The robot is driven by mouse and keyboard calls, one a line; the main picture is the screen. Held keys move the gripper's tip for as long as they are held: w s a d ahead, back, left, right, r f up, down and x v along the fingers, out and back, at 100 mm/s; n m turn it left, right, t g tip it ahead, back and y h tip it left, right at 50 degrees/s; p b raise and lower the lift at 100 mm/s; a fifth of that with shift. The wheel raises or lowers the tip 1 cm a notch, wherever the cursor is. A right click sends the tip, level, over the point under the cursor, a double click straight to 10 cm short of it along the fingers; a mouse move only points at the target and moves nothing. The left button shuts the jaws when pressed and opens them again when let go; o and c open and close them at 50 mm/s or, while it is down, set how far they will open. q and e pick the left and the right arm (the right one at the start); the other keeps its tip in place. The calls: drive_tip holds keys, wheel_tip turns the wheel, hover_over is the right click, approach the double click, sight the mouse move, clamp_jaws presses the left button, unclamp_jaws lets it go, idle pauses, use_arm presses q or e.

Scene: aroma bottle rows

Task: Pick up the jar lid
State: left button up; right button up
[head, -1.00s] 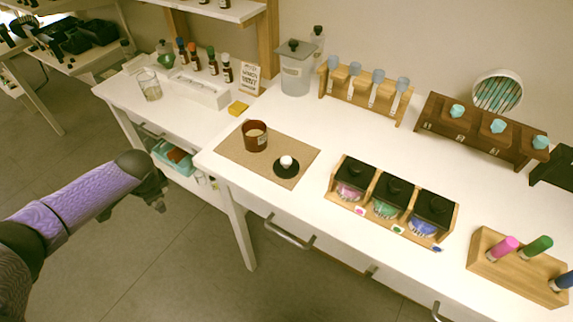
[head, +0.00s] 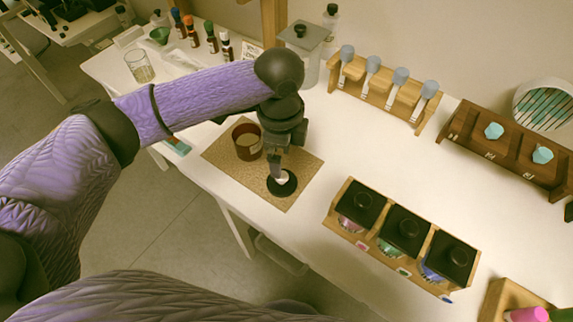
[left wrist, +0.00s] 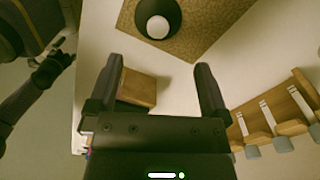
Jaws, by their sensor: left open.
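The jar lid (head: 281,187), a black disc with a white knob, lies on the brown mat (head: 296,200). In the left wrist view the lid (left wrist: 173,14) is at the top edge, partly cut off, its white knob facing up. My left gripper (head: 278,170) is over the lid in the head view and hides part of it. In the left wrist view my left gripper (left wrist: 158,70) has its two fingers apart with nothing between them; the lid shows beyond them. At the left of that view is a dark part that looks like my right gripper (left wrist: 50,68); its jaws are unclear.
A brown jar (head: 246,147) stands on the mat close left of my left gripper. A wooden rack of black-lidded jars (head: 385,235) stands to the right. Bottle racks (head: 385,88) line the back. White tabletop between them is clear.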

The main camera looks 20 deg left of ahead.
sight(282, 180)
use_arm(q)
drive_tip(key=f+b, duration=0.1)
drive_tip(key=f, duration=0.3)
drive_tip(key=f+b, duration=0.1)
drive_tip(key=f, duration=0.4)
drive_tip(key=shift+s+b, duration=0.2)
drive_tip(key=shift+b, duration=0.2)
drive_tip(key=shift+r, duration=0.1)
use_arm(e)
drive_tip(key=f, duration=0.1)
drive_tip(key=s+f, duration=0.1)
drive_tip(key=f, duration=0.1)
drive_tip(key=shift+s, duration=0.15)
